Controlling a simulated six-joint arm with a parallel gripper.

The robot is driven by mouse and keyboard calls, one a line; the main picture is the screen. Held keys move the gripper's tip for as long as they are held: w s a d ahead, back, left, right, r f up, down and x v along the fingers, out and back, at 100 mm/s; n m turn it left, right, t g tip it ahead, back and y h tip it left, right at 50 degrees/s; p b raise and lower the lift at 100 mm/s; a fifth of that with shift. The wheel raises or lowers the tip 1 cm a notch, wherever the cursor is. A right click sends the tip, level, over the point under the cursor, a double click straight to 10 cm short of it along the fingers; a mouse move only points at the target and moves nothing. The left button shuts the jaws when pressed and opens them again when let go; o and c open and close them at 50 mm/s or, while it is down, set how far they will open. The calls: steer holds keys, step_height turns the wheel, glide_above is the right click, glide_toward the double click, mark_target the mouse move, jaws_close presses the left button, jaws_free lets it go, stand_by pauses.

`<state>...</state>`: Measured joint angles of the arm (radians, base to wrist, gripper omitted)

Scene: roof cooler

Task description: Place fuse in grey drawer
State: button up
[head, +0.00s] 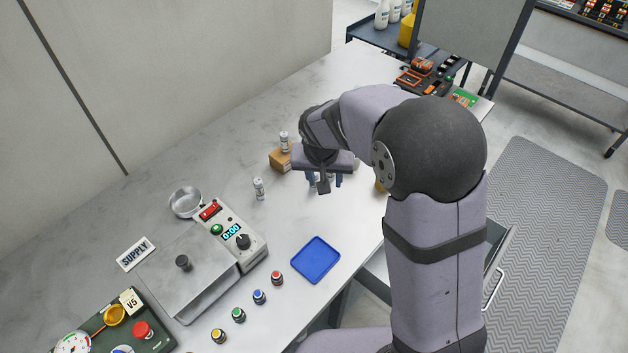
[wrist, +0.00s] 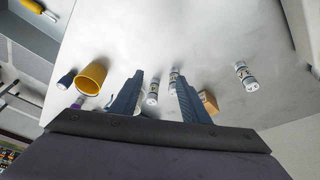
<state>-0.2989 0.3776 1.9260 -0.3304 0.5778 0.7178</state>
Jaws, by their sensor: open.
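Several white, silver-capped fuses are in view. One fuse (head: 258,188) stands upright on the table left of my gripper, and another (head: 284,140) shows at the cardboard box. My gripper (head: 325,182) is open and low over the table, right of the box. In the wrist view, a fuse (wrist: 152,92) lies in view between my open fingers (wrist: 160,78), with a second fuse (wrist: 173,80) near the right fingertip. A third fuse (wrist: 245,77) is farther right. I cannot tell if a finger touches any. The open grey drawer (wrist: 28,32) shows at upper left; my arm mostly hides it in the head view.
A cardboard box (head: 280,160) is close to my gripper. A yellow cup (wrist: 92,77) and a blue-capped item (wrist: 66,79) lie left of my fingers. A yellow-handled tool (wrist: 33,6) is in the drawer. A blue tray (head: 315,260) sits near the table edge.

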steer(key=shift+t, duration=0.5)
steer(key=shift+w+a+f+p, duration=0.15)
steer(key=shift+w+a+f, duration=0.2)
steer(key=shift+w+a, duration=0.25)
steer(key=shift+w+a+f+p, duration=0.15)
steer(key=shift+w+a+f, duration=0.25)
steer(key=shift+w, duration=0.4)
steer(key=shift+w+a+f+p, duration=0.15)
steer(key=shift+w+a+f, duration=0.25)
steer(key=shift+w, duration=0.3)
steer(key=p+x, duration=0.2)
steer(key=x, duration=0.1)
steer(key=shift+w+f, duration=0.15)
steer(key=shift+w, duration=0.15)
steer(key=shift+x, duration=0.75)
steer(key=shift+c, duration=0.7)
jaws_close()
